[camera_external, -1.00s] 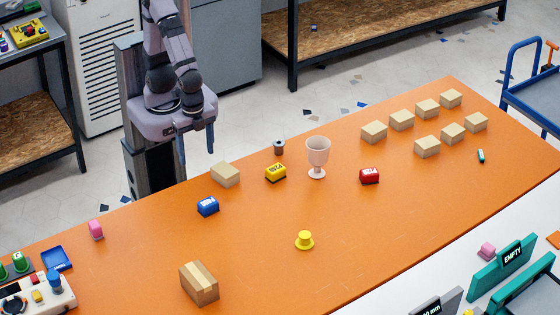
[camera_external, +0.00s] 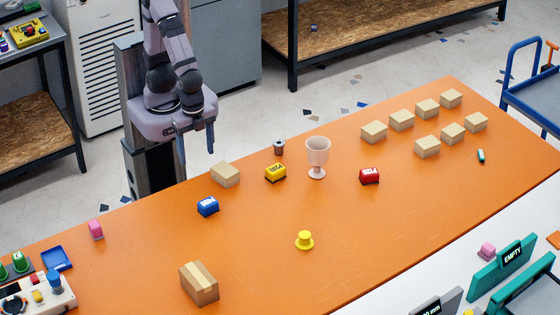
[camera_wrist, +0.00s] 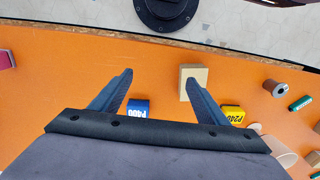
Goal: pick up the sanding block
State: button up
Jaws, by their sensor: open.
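Three small labelled blocks that look like sanding blocks sit on the orange table (camera_external: 345,235). The blue block (camera_external: 208,206) shows in the wrist view (camera_wrist: 138,108) with the label P400, low between my fingers. The yellow block (camera_external: 276,172) reads P240 in the wrist view (camera_wrist: 233,115), outside the right finger. The red block (camera_external: 369,176) is right of the goblet; its label is too small to read. My gripper (camera_external: 197,155) is open and empty, above the table's back edge and apart from every block. It also shows in the wrist view (camera_wrist: 159,77).
A tan box (camera_external: 225,173) stands between the blue and yellow blocks. A pale goblet (camera_external: 318,152) and a dark spool (camera_external: 279,147) are near the yellow block. A larger carton (camera_external: 199,284) and a yellow hat-shaped piece (camera_external: 305,240) lie nearer the front. Several tan boxes fill the far right.

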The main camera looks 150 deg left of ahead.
jog(key=shift+c, duration=0.2)
jog(key=w+a+r+m+t+y+p, duration=0.1)
jog(key=w+a+t+p, duration=0.2)
jog(key=a, duration=0.6)
jog(key=w+a+r+t+y, duration=0.15)
jog(key=w+a+t, duration=0.3)
jog(key=a, duration=0.55)
jog(key=w+a+r+m+t+y+p, duration=0.1)
jog(key=w+a+r+t+p, duration=0.15)
jog(key=w+a, duration=0.45)
jog(key=s+d+f+n+t+p, duration=0.1)
jog(key=s+f+p, duration=0.1)
jog(key=s+f, duration=0.1)
jog(key=s+d+f+n+t+h+p, duration=0.1)
jog(key=s+f+p, duration=0.2)
jog(key=s+f, duration=0.1)
jog(key=s+d+f+t+h+p, duration=0.1)
jog(key=s+f+p, duration=0.1)
jog(key=s+f, duration=0.2)
jog(key=shift+d+f+n, duration=0.4)
jog(key=shift+f, duration=0.25)
jog(key=shift+s+d+f+t+p, duration=0.2)
jog(key=shift+d+f+t+p, duration=0.1)
jog(key=shift+d, duration=0.2)
